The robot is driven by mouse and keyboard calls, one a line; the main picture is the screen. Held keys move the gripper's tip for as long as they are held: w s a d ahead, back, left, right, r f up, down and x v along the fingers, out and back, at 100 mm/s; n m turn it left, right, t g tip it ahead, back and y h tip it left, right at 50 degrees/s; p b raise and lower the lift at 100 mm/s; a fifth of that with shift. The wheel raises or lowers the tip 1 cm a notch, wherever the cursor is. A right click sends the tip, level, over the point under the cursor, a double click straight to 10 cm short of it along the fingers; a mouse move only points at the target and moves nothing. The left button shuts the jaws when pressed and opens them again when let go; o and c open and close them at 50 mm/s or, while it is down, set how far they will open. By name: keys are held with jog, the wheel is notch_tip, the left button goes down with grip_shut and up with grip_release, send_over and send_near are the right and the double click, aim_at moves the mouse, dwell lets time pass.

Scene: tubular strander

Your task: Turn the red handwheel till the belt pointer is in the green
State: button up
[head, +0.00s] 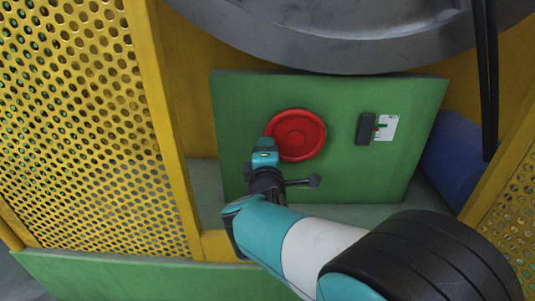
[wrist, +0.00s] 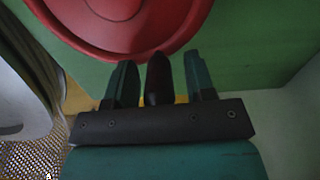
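The red handwheel (head: 298,134) is mounted on a green panel (head: 340,95); its lower rim shows at the top of the wrist view (wrist: 118,12). My gripper (head: 265,145) is at the wheel's lower left edge. In the wrist view its two fingers (wrist: 159,68) are apart, with a dark handle (wrist: 157,80) between them and gaps on both sides. The handle appears to belong to the wheel, but its joint is hidden. Right of the wheel, a dark block (head: 366,129) stands beside a white scale card (head: 390,127) with small red and green marks. The pointer's exact reading is too small to tell.
A dark lever (head: 302,182) sits below the wheel near my wrist. A large grey drum (head: 350,45) overhangs the panel. Yellow perforated guards (head: 75,120) stand to the left and at the right edge. A blue cylinder (head: 452,160) lies right of the panel.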

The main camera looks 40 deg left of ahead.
jog(key=shift+d, duration=0.1)
jog(key=p+v, duration=0.5)
jog(key=v, duration=1.2)
jog(key=shift+s, duration=0.15)
jog(key=shift+d+r, duration=0.1)
